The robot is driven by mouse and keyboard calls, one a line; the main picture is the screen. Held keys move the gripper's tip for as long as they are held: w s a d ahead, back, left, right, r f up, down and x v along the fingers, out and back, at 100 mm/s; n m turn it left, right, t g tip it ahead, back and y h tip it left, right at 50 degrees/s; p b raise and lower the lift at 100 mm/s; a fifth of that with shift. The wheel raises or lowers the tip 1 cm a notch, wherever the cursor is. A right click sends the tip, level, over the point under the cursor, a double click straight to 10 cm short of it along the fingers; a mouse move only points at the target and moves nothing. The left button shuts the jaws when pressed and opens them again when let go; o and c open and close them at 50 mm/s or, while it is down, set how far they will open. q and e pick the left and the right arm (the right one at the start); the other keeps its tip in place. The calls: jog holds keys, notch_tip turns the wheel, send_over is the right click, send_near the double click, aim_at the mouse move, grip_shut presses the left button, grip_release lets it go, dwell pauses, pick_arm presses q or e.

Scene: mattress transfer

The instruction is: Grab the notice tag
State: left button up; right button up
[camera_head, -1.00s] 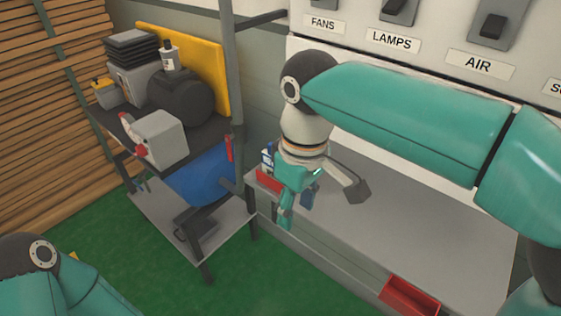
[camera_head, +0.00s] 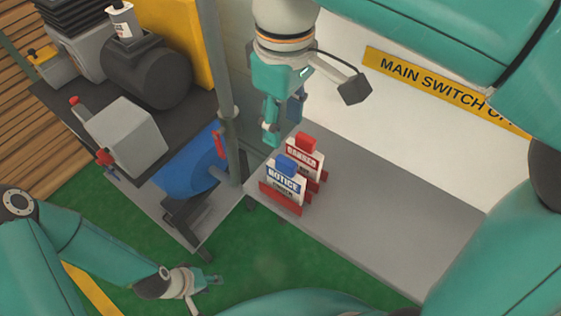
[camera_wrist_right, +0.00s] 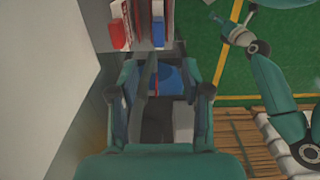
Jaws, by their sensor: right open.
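The notice tag (camera_head: 284,184) has a blue top and a white face reading NOTICE. It stands upright in a red holder at the left end of the grey shelf. A danger tag (camera_head: 304,153) with a red top stands just behind it. My right gripper (camera_head: 282,119) is open and empty, above and behind the tags, apart from them. In the right wrist view, the blue top of the notice tag (camera_wrist_right: 158,33) is at the top edge, ahead of the open fingers (camera_wrist_right: 158,95). My left gripper (camera_head: 208,281) is low over the green floor; its fingers are too small to judge.
A grey post (camera_head: 226,110) stands left of the right gripper. The grey shelf (camera_head: 370,220) is clear right of the tags, below the white panel.

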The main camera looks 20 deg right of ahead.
aim_at(284, 158)
notch_tip(284, 158, down, 11)
jog(key=shift+w+d+f+b, duration=0.1)
jog(key=shift+w+d+b, duration=0.05)
jog(key=shift+b, duration=0.55)
jog(key=f, duration=0.4)
jog(key=shift+s+d+f, duration=0.15)
jog(key=shift+s+f, duration=0.05)
jog(key=shift+s, duration=0.05)
jog(key=shift+f, duration=0.45)
grip_shut()
